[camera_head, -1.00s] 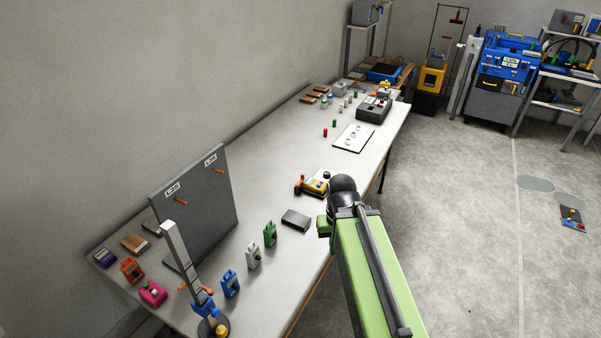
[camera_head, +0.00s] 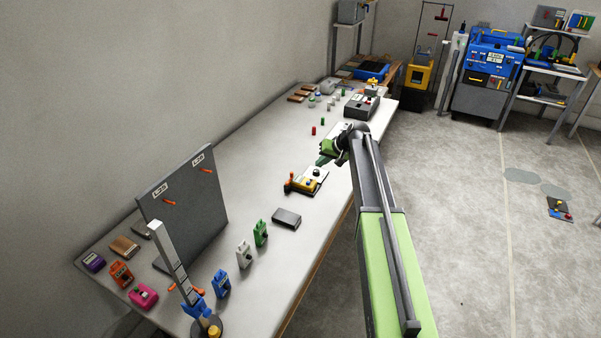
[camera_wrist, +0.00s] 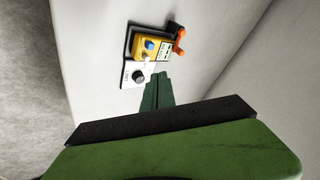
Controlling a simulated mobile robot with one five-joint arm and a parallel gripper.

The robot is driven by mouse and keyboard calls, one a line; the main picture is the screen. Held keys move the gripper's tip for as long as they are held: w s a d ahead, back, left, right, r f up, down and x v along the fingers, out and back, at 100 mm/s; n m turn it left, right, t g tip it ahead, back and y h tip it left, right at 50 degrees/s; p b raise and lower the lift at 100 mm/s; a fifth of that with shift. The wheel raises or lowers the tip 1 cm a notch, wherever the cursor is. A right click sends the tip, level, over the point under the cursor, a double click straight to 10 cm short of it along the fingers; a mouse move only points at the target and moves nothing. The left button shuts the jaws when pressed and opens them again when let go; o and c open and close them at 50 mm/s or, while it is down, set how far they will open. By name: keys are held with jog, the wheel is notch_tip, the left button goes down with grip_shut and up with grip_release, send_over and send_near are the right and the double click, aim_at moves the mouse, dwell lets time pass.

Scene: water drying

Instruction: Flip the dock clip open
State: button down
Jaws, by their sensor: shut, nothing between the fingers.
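A dock with a yellow device (camera_head: 308,186) sits on the table's right side. In the wrist view the yellow device (camera_wrist: 147,57) has a blue button and a dark surround. An orange clip (camera_head: 290,183) stands at the dock's left end; it shows at the dock's upper right in the wrist view (camera_wrist: 180,39). Whether the clip is open or closed is too small to tell. A white plate with a black knob (camera_wrist: 129,78) adjoins the yellow device. My gripper (camera_head: 322,161) is shut and empty, just beyond the dock. Its green fingertips (camera_wrist: 159,77) appear beside the white plate, apart from the clip.
A dark flat box (camera_head: 287,218) and small green (camera_head: 261,233), white (camera_head: 244,254) and blue (camera_head: 221,284) clip-like items line the near right edge. A grey upright panel (camera_head: 185,210) stands at the left. The table between panel and dock is clear.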

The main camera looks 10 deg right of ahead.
jog(key=b+x, duration=0.8)
jog(key=x, duration=0.2)
jog(key=shift+d+f, duration=0.1)
jog(key=shift+f, duration=0.15)
jog(key=a, duration=0.2)
jog(key=w+a, duration=0.1)
jog(key=a, duration=0.1)
jog(key=shift+r, duration=0.25)
jog(key=shift+d, duration=0.15)
